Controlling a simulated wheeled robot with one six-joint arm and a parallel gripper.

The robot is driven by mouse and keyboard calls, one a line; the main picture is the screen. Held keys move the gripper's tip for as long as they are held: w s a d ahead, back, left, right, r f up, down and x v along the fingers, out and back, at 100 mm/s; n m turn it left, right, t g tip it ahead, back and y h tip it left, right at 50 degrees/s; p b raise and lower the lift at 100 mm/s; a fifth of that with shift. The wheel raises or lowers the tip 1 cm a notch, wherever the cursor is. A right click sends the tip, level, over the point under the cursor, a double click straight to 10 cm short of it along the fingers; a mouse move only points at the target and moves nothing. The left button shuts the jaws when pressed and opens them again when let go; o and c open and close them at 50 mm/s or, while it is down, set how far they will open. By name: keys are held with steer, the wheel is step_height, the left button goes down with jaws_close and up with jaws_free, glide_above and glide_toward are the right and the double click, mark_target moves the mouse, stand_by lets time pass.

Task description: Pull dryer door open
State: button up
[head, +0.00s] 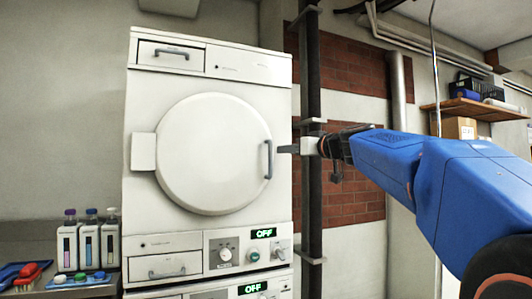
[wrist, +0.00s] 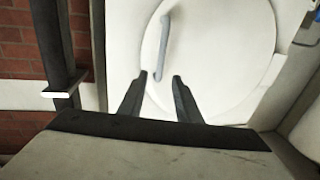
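The dryer (head: 140,90) is a white front-loading machine with a round white door (head: 205,150), which looks shut. A grey vertical bar handle (head: 268,160) sits at the door's right edge. My gripper (head: 283,149) points at the handle from the right, its tips close beside it. In the wrist view, my gripper (wrist: 160,76) has its two dark fingers spread apart. The lower end of the handle (wrist: 164,45) appears between the fingertips, on the door (wrist: 215,45). I cannot tell whether the fingers reach around it or touch it.
A dark vertical post (head: 312,90) stands just right of the dryer, close behind my gripper. Several bottles (head: 89,245) and a red brush (head: 27,272) are on a counter at lower left. A wooden shelf (head: 470,108) with boxes hangs at right. Space before the door looks clear.

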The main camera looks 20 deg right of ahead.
glide_toward(274, 151)
steer(key=w+a, duration=0.4)
steer(key=shift+w+a+f, duration=0.15)
steer(key=shift+a+f, duration=0.1)
jaws_close()
